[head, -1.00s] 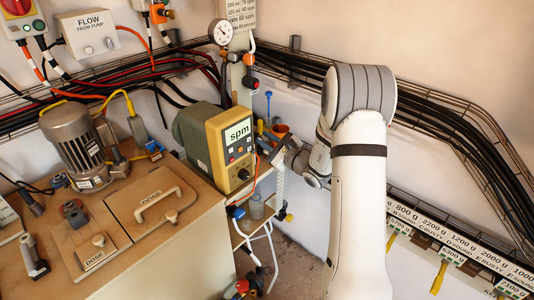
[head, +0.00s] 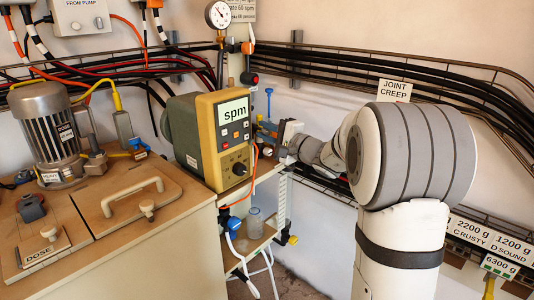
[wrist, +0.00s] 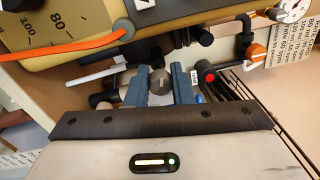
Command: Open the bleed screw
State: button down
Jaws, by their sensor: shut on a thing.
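The yellow pump controller (head: 222,142) with an "spm" display stands on the bench in the head view. My gripper (head: 270,130) is just right of it, at the small fittings by the wall; its fingertips are hard to make out there. In the wrist view my gripper (wrist: 160,84) has two blue-grey fingers closed around a round grey screw head (wrist: 160,82) with a mark on its face. This appears to be the bleed screw. Its thread and seat are hidden behind the head and fingers.
In the wrist view an orange tube (wrist: 70,48) runs left of the fingers, and a red-tipped black fitting (wrist: 209,76) is close on the right. A pressure gauge (head: 218,14) is above. A small shelf with a clear bottle (head: 255,222) is below.

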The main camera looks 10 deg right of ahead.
jog(key=n+b, duration=0.1)
jog(key=b, duration=0.2)
jog(key=f+n+b, duration=0.1)
jog(key=n+b, duration=0.1)
jog(key=b, duration=0.2)
jog(key=shift+n, duration=0.3)
jog(key=n+b, duration=0.1)
jog(key=b, duration=0.2)
jog(key=n+b, duration=0.2)
jog(key=b, duration=0.1)
jog(key=shift+r+n+y, duration=0.2)
jog(key=shift+n+y, duration=0.1)
jog(key=shift+y, duration=0.1)
jog(key=n, duration=0.1)
jog(key=n+b, duration=0.1)
jog(key=n, duration=0.2)
jog(key=shift+r+g+b, duration=0.3)
jog(key=shift+b, duration=0.1)
jog(key=n, duration=0.4)
jog(key=shift+n, duration=0.4)
jog(key=shift+d, duration=0.1)
jog(key=c, duration=1.3)
grip_release()
